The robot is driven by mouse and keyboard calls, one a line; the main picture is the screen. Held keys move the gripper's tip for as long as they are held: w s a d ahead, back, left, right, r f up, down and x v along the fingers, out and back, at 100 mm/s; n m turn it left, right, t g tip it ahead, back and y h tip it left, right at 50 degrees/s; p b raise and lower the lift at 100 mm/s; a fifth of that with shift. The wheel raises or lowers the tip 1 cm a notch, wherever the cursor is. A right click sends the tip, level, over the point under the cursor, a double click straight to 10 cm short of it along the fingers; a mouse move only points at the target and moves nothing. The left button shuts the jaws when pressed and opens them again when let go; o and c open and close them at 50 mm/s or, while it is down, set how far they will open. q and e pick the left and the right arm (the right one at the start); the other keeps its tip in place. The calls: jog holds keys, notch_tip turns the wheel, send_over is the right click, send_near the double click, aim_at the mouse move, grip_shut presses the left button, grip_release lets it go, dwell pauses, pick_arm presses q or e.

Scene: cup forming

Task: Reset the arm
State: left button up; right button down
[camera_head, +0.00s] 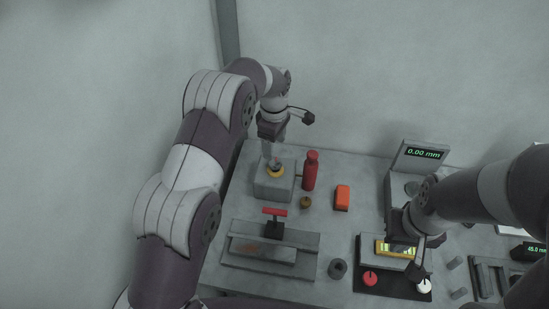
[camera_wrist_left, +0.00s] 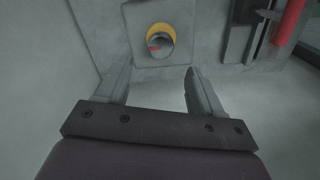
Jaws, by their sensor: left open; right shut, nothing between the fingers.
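My left gripper (camera_head: 272,158) is above a grey block (camera_head: 268,188) with a yellow ring (camera_head: 275,174) at the far left of the table. In the left wrist view its two fingers (camera_wrist_left: 160,85) are spread with nothing between them. The block and its yellow-rimmed opening (camera_wrist_left: 160,29) lie beyond the fingertips there, and a small red mark shows inside the opening.
A red bottle (camera_head: 311,172), a brass knob (camera_head: 305,202) and an orange box (camera_head: 342,198) stand right of the block. A fixture with a red T-handle (camera_head: 275,212) is in front. A display (camera_head: 422,154) reads 0.00 mm. A dark cup (camera_head: 338,268) stands near the front.

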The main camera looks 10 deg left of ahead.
pick_arm(q)
notch_tip(320, 180, up, 4)
jog(key=shift+f+p, duration=0.1)
jog(key=shift+p, duration=0.95)
pick_arm(e)
notch_tip(320, 180, up, 3)
jog(key=shift+w+r, duration=0.1)
jog(key=shift+r, duration=0.1)
pick_arm(q)
jog(key=s+a+r+m, duration=0.2)
jog(key=s+m, duration=0.3)
jog(key=s, duration=0.4)
jog(key=s+a+r+m+t, duration=0.1)
jog(key=s+a+r+m, duration=0.1)
jog(key=s+m, duration=0.3)
jog(key=s+a+r+m, duration=0.1)
jog(key=s+m, duration=0.4)
jog(key=s, duration=0.8)
jog(key=shift+a+r, duration=0.4)
jog(key=shift+a, duration=0.2)
pick_arm(e)
jog(key=shift+f, duration=0.1)
